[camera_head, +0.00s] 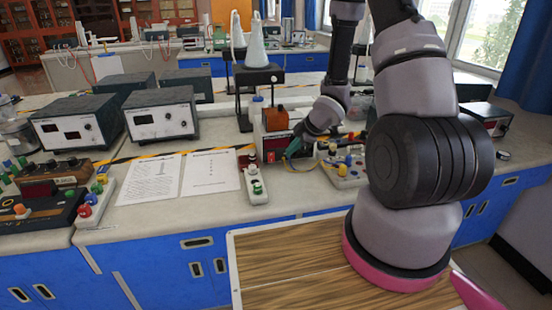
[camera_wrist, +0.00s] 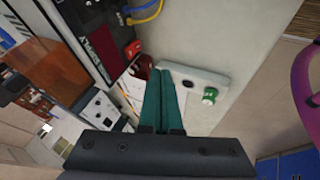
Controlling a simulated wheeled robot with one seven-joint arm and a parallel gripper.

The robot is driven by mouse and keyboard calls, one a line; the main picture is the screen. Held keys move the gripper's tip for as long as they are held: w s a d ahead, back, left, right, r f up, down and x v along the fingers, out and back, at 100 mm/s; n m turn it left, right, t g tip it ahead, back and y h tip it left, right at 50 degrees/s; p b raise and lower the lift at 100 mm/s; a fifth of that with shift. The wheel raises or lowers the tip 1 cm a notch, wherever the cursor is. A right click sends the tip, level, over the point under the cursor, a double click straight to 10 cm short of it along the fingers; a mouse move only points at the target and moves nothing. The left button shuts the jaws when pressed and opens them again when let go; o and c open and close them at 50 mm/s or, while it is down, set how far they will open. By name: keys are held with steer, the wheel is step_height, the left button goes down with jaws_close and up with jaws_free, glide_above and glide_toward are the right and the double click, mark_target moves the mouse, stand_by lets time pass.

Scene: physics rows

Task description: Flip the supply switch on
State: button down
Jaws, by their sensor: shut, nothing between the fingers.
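A supply unit (camera_head: 268,138) with a light case and dark front panel stands on the bench in the head view. A small red patch shows low on its front; I cannot tell whether it is the switch or its position. My gripper (camera_head: 290,150) has teal fingers and is at the front of this unit, its tips close to the panel; contact cannot be told. In the wrist view my gripper (camera_wrist: 161,72) has its two fingers together, with nothing between them. A dark panel with red parts and white lettering (camera_wrist: 100,42) lies beyond the tips to the left.
A white block with a green knob (camera_head: 257,187) stands just left of my gripper; it also shows in the wrist view (camera_wrist: 198,82). A board with coloured knobs (camera_head: 345,170) is at the right. Paper sheets (camera_head: 212,172) lie left. A wooden-topped surface (camera_head: 290,262) is in front.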

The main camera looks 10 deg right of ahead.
mark_target(270, 160)
steer(key=x, duration=1)
steer(key=w, duration=0.3)
steer(key=shift+w+f, duration=0.15)
steer(key=shift+f, duration=0.05)
steer(key=shift+w, duration=0.35)
steer(key=shift+w, duration=0.1)
steer(key=shift+w+f, duration=0.15)
steer(key=shift+r, duration=0.85)
steer(key=shift+w, duration=0.1)
